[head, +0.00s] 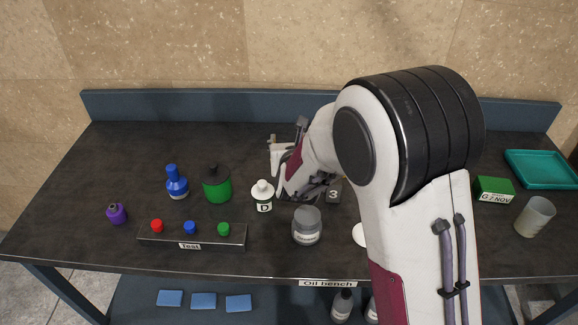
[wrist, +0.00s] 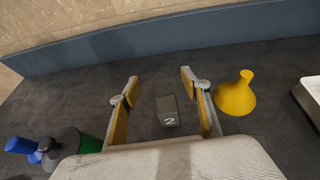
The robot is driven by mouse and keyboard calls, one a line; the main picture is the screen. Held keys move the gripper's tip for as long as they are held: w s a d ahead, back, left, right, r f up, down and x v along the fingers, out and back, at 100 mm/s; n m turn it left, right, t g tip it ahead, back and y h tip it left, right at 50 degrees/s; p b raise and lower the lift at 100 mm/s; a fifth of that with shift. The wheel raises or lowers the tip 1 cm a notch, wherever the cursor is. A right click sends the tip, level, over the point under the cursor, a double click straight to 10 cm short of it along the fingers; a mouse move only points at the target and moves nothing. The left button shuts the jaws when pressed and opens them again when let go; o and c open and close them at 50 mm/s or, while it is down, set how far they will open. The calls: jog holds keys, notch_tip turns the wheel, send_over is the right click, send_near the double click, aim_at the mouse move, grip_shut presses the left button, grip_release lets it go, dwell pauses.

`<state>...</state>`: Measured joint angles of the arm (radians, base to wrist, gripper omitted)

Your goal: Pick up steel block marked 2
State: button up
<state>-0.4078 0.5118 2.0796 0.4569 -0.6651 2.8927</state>
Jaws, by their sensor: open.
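The steel block marked 2 (wrist: 167,111) is a small grey block with a white 2 on its face. In the wrist view it stands on the dark bench top, between and beyond the two fingers of my gripper (wrist: 161,92). The fingers have yellowish pads, are spread apart and hold nothing. A gap shows on both sides of the block. In the head view my gripper (head: 277,160) is partly hidden by my arm, and I cannot see block 2 there. A block marked 3 (head: 334,193) stands beside my wrist in the head view.
A white bottle marked D (head: 262,197), a green container (head: 216,184), a blue bottle (head: 176,182) and a grey-lidded jar (head: 307,226) stand near my gripper. The back ledge (head: 200,105) rises behind.

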jog(key=shift+f, duration=0.1)
jog(key=shift+f, duration=2.8)
jog(key=shift+f, duration=0.1)
jog(key=shift+f, duration=0.4)
jog(key=shift+x, duration=2.55)
jog(key=shift+f, duration=0.1)
grip_shut()
